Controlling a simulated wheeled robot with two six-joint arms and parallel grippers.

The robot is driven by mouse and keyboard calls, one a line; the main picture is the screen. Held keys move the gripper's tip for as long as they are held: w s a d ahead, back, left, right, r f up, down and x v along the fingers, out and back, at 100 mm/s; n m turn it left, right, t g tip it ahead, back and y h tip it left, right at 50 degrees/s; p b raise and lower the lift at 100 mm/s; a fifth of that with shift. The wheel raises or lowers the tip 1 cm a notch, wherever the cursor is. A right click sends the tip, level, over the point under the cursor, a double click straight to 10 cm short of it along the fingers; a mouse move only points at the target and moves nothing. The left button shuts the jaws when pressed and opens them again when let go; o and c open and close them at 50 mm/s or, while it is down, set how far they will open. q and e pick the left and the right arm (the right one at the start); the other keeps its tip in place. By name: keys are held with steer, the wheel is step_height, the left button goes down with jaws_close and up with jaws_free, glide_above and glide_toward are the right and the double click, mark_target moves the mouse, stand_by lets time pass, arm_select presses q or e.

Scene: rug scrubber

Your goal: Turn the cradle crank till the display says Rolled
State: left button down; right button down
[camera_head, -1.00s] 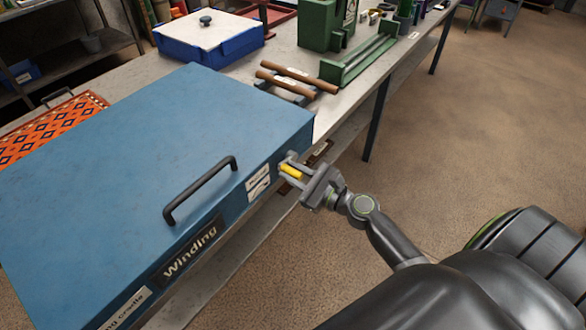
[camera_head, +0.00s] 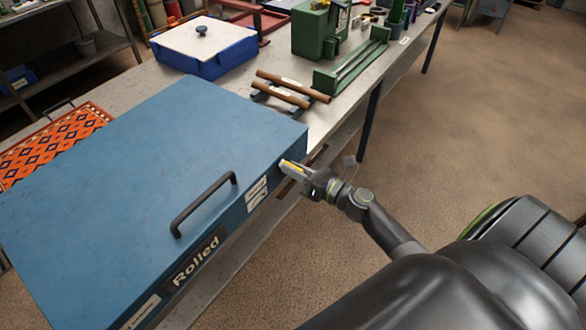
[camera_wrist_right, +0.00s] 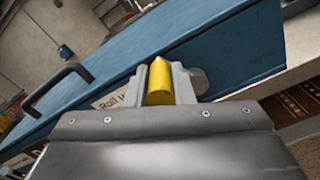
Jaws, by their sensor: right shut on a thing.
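The blue cradle box (camera_head: 130,165) fills the left of the head view, with a black handle (camera_head: 205,203) on its lid. The display (camera_head: 195,258) on its front face says Rolled. My right gripper (camera_head: 291,168) is at the right end of that face. It is shut on the yellow crank grip, which also shows between the fingers in the right wrist view (camera_wrist_right: 160,82). The rest of the crank is mostly hidden by the gripper. My left gripper is not in view.
An orange patterned rug (camera_head: 55,145) lies at the box's far left. Brown rollers (camera_head: 290,88), a blue tub with a white lid (camera_head: 203,45) and a green machine (camera_head: 325,40) stand behind on the bench. The floor at right is open.

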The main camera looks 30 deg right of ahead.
steer(key=shift+w+d+m, duration=0.1)
steer(key=shift+d+m, duration=0.1)
steer(key=shift+m, duration=0.3)
steer(key=c, duration=1.3)
jaws_free()
steer(key=shift+o, duration=0.2)
steer(key=shift+s+d+f, duration=0.1)
steer(key=shift+s+d, duration=0.1)
steer(key=shift+s, duration=0.2)
steer(key=v, duration=1.6)
steer(key=shift+s, duration=0.3)
